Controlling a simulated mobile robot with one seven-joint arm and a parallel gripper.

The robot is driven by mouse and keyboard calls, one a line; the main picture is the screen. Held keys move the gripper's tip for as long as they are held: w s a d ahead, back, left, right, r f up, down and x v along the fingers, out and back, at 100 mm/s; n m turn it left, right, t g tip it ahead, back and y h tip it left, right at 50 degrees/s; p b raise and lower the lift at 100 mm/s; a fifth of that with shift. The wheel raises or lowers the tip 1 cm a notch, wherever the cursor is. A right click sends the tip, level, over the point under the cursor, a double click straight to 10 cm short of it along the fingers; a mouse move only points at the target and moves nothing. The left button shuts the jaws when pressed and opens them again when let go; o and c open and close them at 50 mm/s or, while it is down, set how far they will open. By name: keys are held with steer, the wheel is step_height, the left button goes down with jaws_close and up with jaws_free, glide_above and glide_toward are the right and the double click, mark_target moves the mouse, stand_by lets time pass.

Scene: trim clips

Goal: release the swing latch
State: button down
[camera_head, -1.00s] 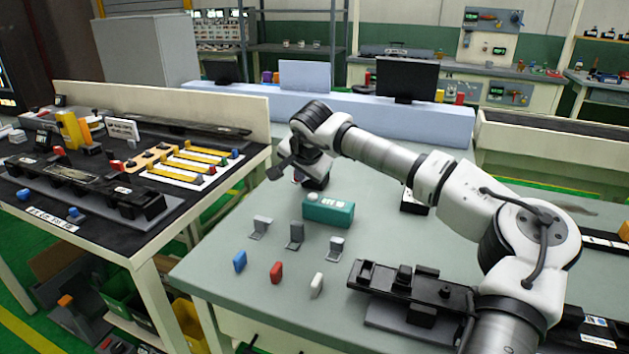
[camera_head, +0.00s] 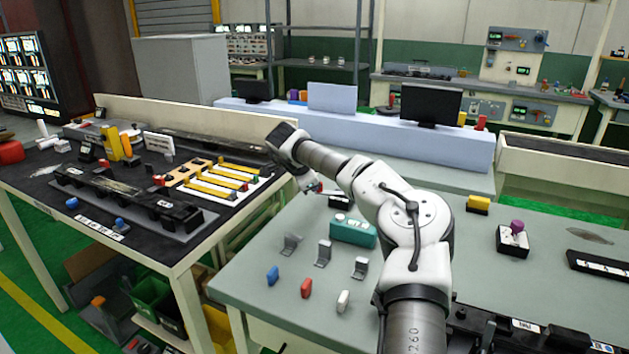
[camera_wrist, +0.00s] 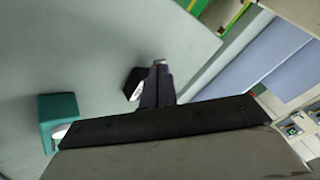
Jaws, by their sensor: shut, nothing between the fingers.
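My gripper (camera_head: 312,187) hangs over the far left part of the grey-green table, behind the teal block. In the wrist view its dark fingers (camera_wrist: 159,72) are together with nothing between them. A small black-and-white device (camera_head: 341,200) stands just behind the teal block (camera_head: 353,231). In the wrist view a black-and-white piece (camera_wrist: 133,85) shows close beside the fingers; I cannot tell if they touch. I cannot tell which part is the swing latch. A device with a purple knob (camera_head: 516,228) and one with a yellow block (camera_head: 478,204) stand on the right of the table.
Several grey brackets (camera_head: 323,253) stand in front of the teal block. Blue (camera_head: 272,275), red (camera_head: 306,288) and white (camera_head: 342,301) pieces lie nearer the front edge. A dark-topped bench (camera_head: 45,185) with black fixtures and yellow bars stands to the left.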

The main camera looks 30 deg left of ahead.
steer(key=m+h+p, duration=0.1)
steer(key=w+m+h+p, duration=0.1)
steer(key=m, duration=0.1)
steer(key=shift+a+r, duration=0.2)
steer(key=shift+a, duration=0.2)
steer(key=shift+w+m+h+p, duration=0.15)
steer(key=shift+m+h+p, duration=0.15)
steer(key=shift+m+p, duration=0.1)
steer(key=shift+w+a+f+p, duration=0.15)
steer(key=shift+w+p, duration=0.25)
steer(key=shift+p, duration=0.3)
steer(key=shift+w, duration=0.1)
